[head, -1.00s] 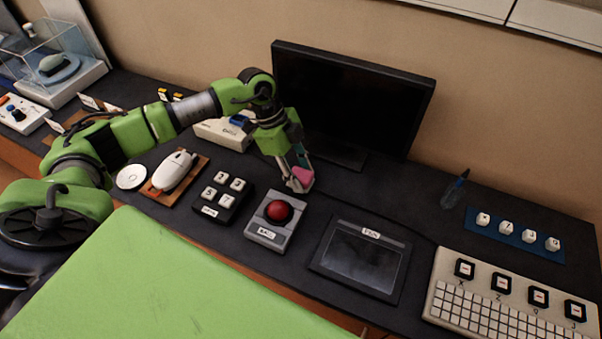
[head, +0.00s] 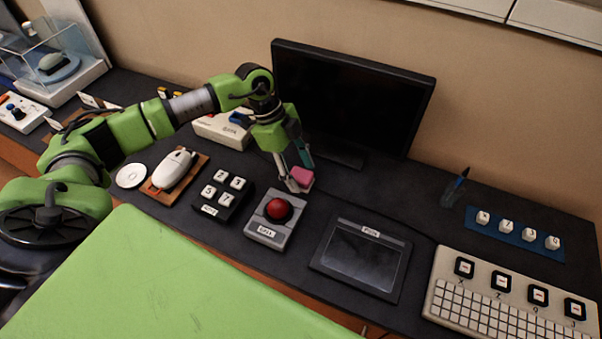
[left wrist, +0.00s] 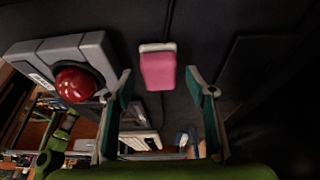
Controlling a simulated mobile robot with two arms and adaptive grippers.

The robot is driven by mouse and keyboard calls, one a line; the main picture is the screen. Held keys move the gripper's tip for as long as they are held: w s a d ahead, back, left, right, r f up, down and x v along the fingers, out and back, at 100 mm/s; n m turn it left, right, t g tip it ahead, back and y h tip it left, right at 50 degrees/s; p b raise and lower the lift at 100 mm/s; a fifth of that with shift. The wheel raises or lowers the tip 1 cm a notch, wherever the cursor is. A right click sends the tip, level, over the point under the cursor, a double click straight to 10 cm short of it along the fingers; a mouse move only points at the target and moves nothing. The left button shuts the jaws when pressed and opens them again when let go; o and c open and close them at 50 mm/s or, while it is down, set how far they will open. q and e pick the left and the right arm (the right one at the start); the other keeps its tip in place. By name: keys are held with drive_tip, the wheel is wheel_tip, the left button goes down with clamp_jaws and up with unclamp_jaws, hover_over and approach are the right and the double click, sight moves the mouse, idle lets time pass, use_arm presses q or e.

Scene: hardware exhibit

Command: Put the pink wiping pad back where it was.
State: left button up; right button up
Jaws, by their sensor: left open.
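The pink wiping pad (head: 303,176), with a pale strip along one edge, is on the dark desk in front of the monitor, behind the trackball unit. It also shows in the left wrist view (left wrist: 158,71), in the gap between the tips of my left gripper's fingers and a little beyond them. My left gripper (head: 299,179) points down at the pad with its fingers apart. Dark gaps show between pad and fingers in the wrist view, so it is not clamped. My right gripper is not in view.
The trackball unit with its red ball (head: 279,209) stands just in front of the pad. The monitor (head: 350,100) is close behind. A framed tablet (head: 362,258) lies to the right, a keypad (head: 222,194) to the left. Desk between pad and pen cup (head: 450,196) is clear.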

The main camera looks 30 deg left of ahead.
use_arm(q)
drive_tip(key=b+v, duration=0.1)
drive_tip(key=v, duration=1)
